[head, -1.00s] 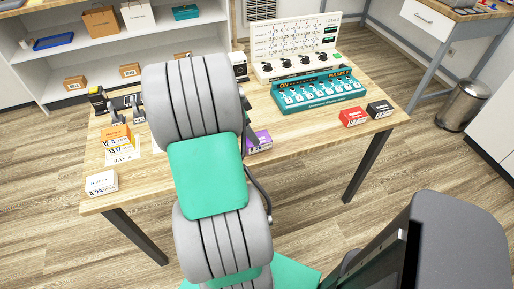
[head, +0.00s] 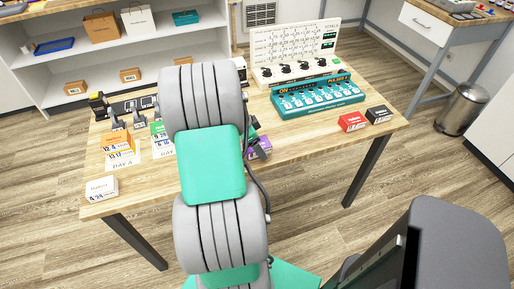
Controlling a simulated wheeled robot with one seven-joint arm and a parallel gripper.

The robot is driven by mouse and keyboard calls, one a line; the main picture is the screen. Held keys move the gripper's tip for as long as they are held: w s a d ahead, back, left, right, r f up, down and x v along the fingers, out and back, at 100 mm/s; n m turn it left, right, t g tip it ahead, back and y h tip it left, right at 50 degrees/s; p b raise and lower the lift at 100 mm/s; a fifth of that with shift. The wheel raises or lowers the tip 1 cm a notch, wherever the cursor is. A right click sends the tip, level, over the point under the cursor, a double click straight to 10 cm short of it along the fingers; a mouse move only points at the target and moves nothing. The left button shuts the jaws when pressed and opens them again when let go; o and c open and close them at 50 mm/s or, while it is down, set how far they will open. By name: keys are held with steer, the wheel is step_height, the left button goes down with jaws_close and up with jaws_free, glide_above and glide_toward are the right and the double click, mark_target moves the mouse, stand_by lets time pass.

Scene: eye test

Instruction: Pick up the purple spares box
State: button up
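The purple spares box (head: 263,147) sits on the wooden table (head: 310,135), right of my arm in the head view. Its left part is hidden behind my arm and dark gripper parts. My gripper (head: 251,134) is mostly hidden behind my own grey and green arm links. Only a dark edge and a small green part of it show, right at the upper left of the purple box. I cannot tell whether it touches the box or how its fingers stand.
A red box (head: 352,122) and a black box (head: 379,115) stand at the table's right. Behind are a teal device (head: 318,97) and a white panel (head: 295,50). Orange (head: 117,142), green (head: 158,130) and white (head: 101,188) boxes stand left. The right front tabletop is clear.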

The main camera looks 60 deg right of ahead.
steer(key=shift+f, duration=0.15)
steer(key=shift+c, duration=0.2)
steer(key=c, duration=1.5)
